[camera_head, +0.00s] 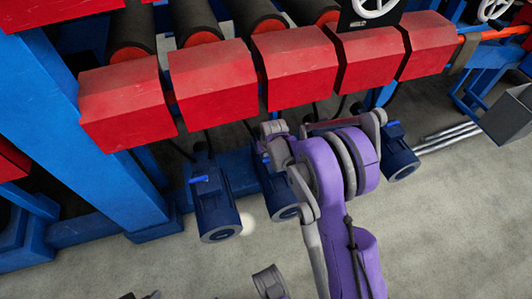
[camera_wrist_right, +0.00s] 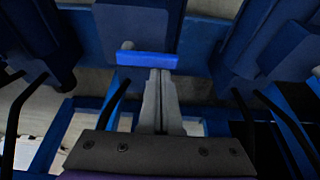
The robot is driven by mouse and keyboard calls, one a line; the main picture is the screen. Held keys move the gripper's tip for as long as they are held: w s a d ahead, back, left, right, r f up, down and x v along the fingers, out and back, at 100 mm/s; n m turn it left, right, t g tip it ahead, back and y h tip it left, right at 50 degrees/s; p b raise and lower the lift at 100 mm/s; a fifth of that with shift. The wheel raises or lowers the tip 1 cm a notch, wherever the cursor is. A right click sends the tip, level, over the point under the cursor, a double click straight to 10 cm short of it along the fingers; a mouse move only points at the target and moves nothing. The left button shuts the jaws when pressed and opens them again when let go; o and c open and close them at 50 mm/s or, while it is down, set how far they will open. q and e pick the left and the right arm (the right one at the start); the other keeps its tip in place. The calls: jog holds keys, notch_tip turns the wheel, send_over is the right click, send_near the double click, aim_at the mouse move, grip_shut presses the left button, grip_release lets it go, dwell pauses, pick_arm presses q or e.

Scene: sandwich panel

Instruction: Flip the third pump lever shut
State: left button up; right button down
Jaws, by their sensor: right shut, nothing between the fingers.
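In the head view, blue pumps stand in a row under the red blocks. The left pump (camera_head: 217,212) has a small blue lever (camera_head: 200,179), and the right pump (camera_head: 397,158) also has one (camera_head: 391,124). A pump between them (camera_head: 283,205) is partly covered by my purple right arm, which may hide another. In the wrist view, a bright blue lever (camera_wrist_right: 147,59) lies crosswise at the tips of my right gripper (camera_wrist_right: 159,73). The gripper is shut with nothing held; contact with the lever is unclear. Which pump this lever belongs to is unclear. My left gripper cannot be made out.
Red blocks (camera_head: 212,82) and dark rollers (camera_head: 195,20) overhang the pumps. A blue frame post (camera_head: 75,120) stands at left. Thin black cables run near the pumps. Metal rods (camera_head: 448,137) and a grey box (camera_head: 508,117) are at right. The front floor is mostly clear.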

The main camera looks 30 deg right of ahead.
jog(key=shift+s+a+n+y, duration=0.2)
jog(key=shift+s+n+y, duration=0.15)
jog(key=shift+n, duration=0.65)
jog(key=shift+s+a+n+y+p, duration=0.1)
jog(key=shift+s+n+y+p, duration=0.25)
jog(key=shift+n, duration=0.55)
jog(key=s+n+y, duration=0.1)
jog(key=n, duration=0.3)
jog(key=s+n+g+y+p, duration=0.1)
jog(key=n, duration=0.3)
jog(key=s+d+n+g+p, duration=0.1)
jog(key=s+n, duration=0.1)
jog(key=n, duration=0.2)
jog(key=shift+s+d+y, duration=0.1)
jog(key=shift+y, duration=0.3)
jog(key=shift+s, duration=0.1)
jog(key=shift+s+a, duration=0.45)
jog(key=shift+s, duration=0.15)
jog(key=shift+r, duration=0.15)
